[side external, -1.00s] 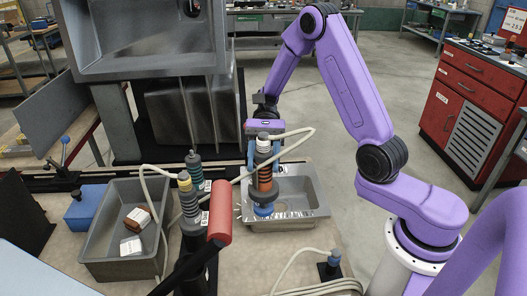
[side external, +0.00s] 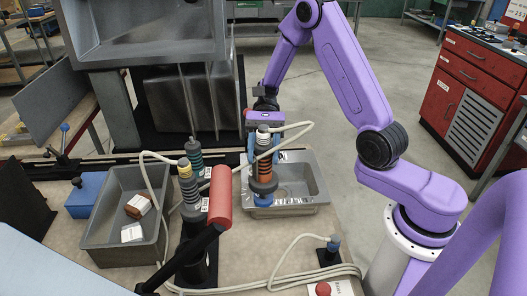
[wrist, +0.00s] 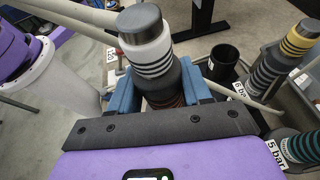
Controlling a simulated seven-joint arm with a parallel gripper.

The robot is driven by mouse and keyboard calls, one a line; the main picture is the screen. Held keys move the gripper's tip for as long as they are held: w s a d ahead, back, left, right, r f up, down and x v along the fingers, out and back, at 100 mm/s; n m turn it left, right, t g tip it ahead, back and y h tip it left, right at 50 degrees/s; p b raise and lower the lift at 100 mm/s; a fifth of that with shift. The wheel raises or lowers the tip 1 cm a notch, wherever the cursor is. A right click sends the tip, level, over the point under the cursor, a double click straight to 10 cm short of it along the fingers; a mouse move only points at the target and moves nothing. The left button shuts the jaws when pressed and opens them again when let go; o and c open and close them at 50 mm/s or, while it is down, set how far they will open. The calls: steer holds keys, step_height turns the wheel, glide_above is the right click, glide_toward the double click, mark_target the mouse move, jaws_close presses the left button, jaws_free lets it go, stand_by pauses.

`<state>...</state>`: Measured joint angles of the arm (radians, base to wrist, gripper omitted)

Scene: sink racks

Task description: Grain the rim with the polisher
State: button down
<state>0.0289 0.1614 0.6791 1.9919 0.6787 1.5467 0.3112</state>
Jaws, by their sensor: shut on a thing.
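The polisher (side external: 264,166) is an upright tool with a white top, orange and dark bands and a blue pad at its lower end. My gripper (side external: 263,150) is shut on its body with blue fingers on both sides. In the wrist view the polisher (wrist: 150,50) stands between the two fingers, its pad hidden. The grey metal sink (side external: 313,196) lies on the bench under it. The blue pad is at the front left of the sink's rim; I cannot tell whether it touches.
Yellow-banded (side external: 189,187) and green-banded (side external: 195,157) tools stand left of the sink. A red roller (side external: 220,195) on a black arm is in front of them. A grey tub (side external: 105,235) holds two blocks. Hoses lie across the bench; an empty black holder (wrist: 223,62) is near.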

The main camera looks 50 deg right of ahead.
steer(key=shift+f, duration=0.5)
steer(key=shift+d, duration=0.1)
stand_by(0.3)
